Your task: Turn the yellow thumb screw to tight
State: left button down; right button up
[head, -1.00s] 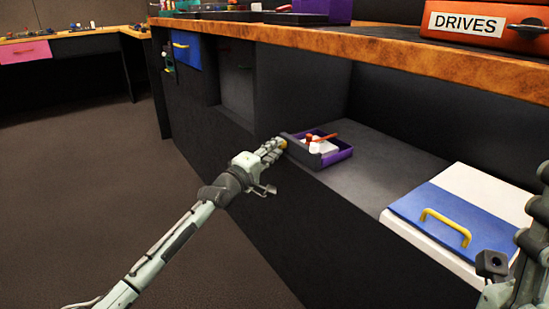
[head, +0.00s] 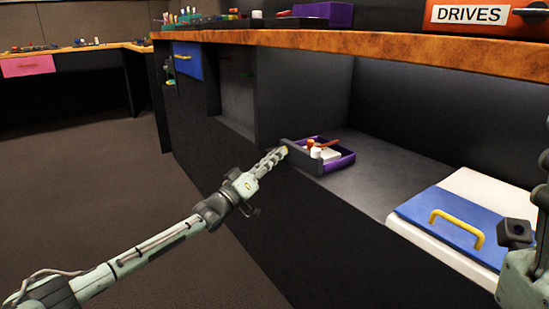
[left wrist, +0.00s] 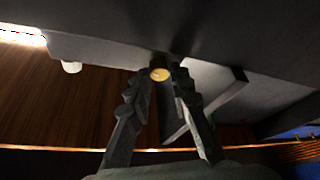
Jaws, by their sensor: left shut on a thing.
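The yellow thumb screw (head: 284,149) sits on the dark upright plate at the edge of the low shelf. In the head view it is mostly hidden behind my left fingertips. My left gripper (head: 281,153) reaches it from the front left and is shut on it. In the left wrist view the round yellow head of the screw (left wrist: 159,74) shows between the two ridged fingertips (left wrist: 160,84). No mark showing how tight it is can be made out. Part of my right gripper (head: 543,195) shows at the right edge, cut off, and its jaws cannot be judged.
A purple tray (head: 347,160) with a red-handled tool and white items stands behind the plate. A white and blue box with a yellow handle (head: 457,228) lies right on the shelf. The wooden worktop (head: 390,46) overhangs above. Open floor (head: 80,190) is at left.

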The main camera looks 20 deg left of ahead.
pick_arm(q)
jog(key=m+g+h, duration=0.2)
jog(key=m+g, duration=0.1)
jog(key=m, duration=0.7)
jog(key=m+g+h, duration=0.1)
jog(key=m+g, duration=0.3)
jog(key=m, duration=0.7)
jog(key=a+m+g+h, duration=0.1)
jog(key=m+g+h, duration=0.1)
jog(key=m, duration=0.9)
jog(key=shift+w+r+g+h, duration=0.3)
jog(key=shift+w+r+g, duration=0.1)
jog(key=shift+g, duration=0.5)
jog(key=shift+d, duration=0.1)
jog(key=c, duration=1.6)
grip_release()
jog(key=shift+c, duration=0.2)
